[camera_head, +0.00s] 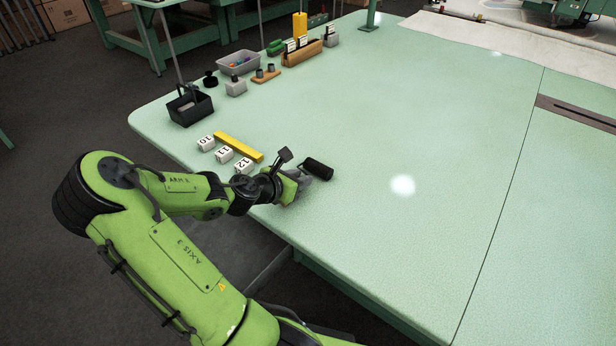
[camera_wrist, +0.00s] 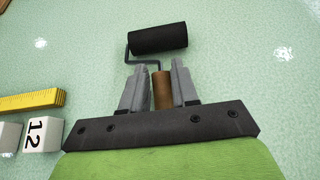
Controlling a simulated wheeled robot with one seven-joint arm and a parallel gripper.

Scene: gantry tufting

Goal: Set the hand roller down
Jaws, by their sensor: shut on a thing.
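The hand roller (camera_head: 318,169) has a black cylinder on a bent dark wire frame. In the wrist view the roller (camera_wrist: 158,38) shows its brown handle between the two grey fingers. My gripper (camera_head: 303,180), also in the wrist view (camera_wrist: 160,88), is shut on that handle. The roller is at or just above the pale green table (camera_head: 400,240), near its front edge. I cannot tell whether the black cylinder touches the surface. In the head view the handle is hidden by my gripper.
White number blocks (camera_head: 224,154) and a yellow bar (camera_head: 238,147) lie left of my gripper. A black caddy (camera_head: 190,107), a grey bin (camera_head: 238,62) and a wooden rack (camera_head: 302,52) stand along the far left edge. The table right of the roller is clear.

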